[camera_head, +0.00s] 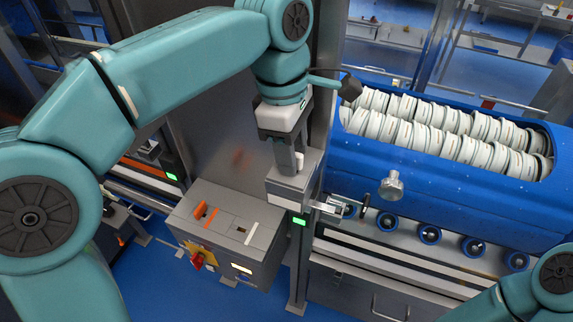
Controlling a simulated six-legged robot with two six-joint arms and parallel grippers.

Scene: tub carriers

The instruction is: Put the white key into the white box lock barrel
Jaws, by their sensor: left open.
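A grey control box (215,237) stands left of centre, below my left arm. Its top has a slot with an orange piece (204,216) and a small slot beside a white strip (251,233). I cannot tell whether the white strip is the key or a marking, and I cannot make out the white lock barrel for sure. My left gripper (287,163) points down, open, to the upper right of the box, over or in front of a grey metal block (292,186). No key shows between its fingers. My right gripper is out of view; only its arm shows at lower right.
A red knob on a yellow plate (197,258) juts from the box front. A blue tub (440,190) full of white discs fills the right side. A metal clamp with a round knob (391,187) is right of my left gripper. A steel panel (228,140) stands behind the box.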

